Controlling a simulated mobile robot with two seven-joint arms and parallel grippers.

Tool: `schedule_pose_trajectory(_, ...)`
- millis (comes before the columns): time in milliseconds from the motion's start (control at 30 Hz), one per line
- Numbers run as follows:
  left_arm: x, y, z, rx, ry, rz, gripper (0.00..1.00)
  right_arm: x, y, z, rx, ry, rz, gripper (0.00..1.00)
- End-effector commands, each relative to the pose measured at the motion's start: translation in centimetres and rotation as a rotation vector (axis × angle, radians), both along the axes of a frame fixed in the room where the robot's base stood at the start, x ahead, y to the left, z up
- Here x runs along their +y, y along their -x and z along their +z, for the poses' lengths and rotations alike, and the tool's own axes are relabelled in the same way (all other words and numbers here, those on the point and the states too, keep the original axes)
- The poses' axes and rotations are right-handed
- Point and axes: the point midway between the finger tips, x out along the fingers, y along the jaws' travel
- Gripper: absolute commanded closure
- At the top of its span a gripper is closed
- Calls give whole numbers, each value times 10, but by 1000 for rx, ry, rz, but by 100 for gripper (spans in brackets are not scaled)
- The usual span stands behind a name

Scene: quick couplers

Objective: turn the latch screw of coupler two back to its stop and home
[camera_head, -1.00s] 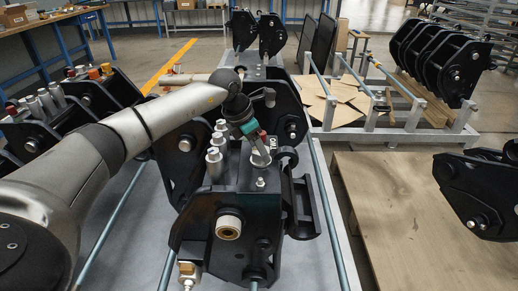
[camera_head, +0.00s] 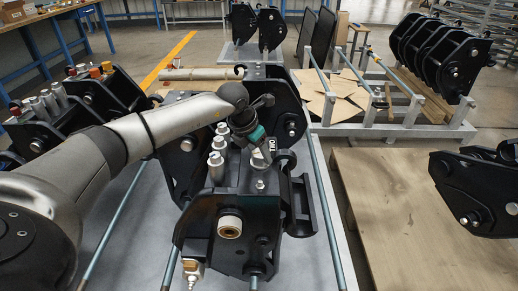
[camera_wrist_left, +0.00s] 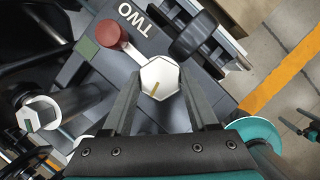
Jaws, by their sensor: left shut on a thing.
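Coupler two (camera_head: 215,240) is the black coupler in the middle of the head view, on a grey surface. Its plate bears a "TWO" label (camera_wrist_left: 138,18) beside a red round knob (camera_wrist_left: 108,33). My left gripper (camera_wrist_left: 158,88) is shut on this head, one finger on each side. In the head view the left gripper (camera_head: 262,155) points down at the coupler's top, and the screw head is hard to make out there. My right gripper is not in view.
Several silver cylindrical fittings (camera_head: 217,160) stand just left of the gripper. Another coupler with coloured caps (camera_head: 85,95) is at left. A wooden surface (camera_head: 385,215) lies at right, mostly bare, with a black coupler (camera_head: 475,190) at its edge.

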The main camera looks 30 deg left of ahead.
Motion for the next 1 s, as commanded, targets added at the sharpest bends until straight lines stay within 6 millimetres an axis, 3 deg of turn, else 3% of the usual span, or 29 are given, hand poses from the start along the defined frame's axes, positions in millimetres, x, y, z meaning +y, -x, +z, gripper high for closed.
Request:
schedule_pose_trajectory(400,0,0,0,-2,2,18,96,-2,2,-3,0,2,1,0)
schedule_pose_trajectory(433,0,0,0,-2,2,18,37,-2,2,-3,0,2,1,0)
schedule_pose_trajectory(667,0,0,0,-1,2,15,12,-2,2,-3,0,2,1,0)
schedule_pose_trajectory(1000,1,1,3,-1,1,15,12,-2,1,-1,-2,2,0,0)
